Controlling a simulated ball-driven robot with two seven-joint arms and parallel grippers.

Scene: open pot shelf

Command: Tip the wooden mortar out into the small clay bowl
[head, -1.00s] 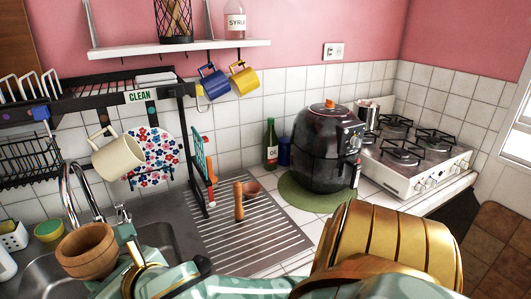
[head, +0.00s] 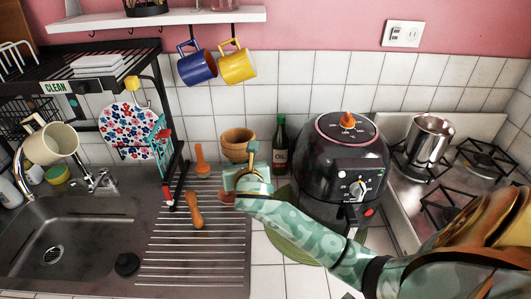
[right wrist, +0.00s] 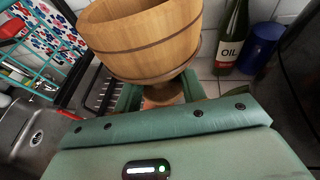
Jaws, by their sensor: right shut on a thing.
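The wooden mortar (head: 236,149) is held roughly upright above the back of the ribbed drainboard. It fills the top of the right wrist view (right wrist: 145,45). My right gripper (head: 246,170) is shut on its lower part. Whatever is inside the mortar cannot be made out. The small clay bowl (head: 228,198) shows as a reddish-brown piece low beside my gripper, mostly hidden behind it. A terracotta patch also shows below the mortar, between my fingers, in the right wrist view; I cannot tell if it is the bowl. My left gripper is not in view.
A wooden pestle-like piece (head: 194,210) and another (head: 201,160) are on the drainboard (head: 190,262), left of my gripper. An oil bottle (head: 280,142) and black air fryer (head: 345,160) stand to the right. The dish rack (head: 100,85) and sink (head: 60,240) are left.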

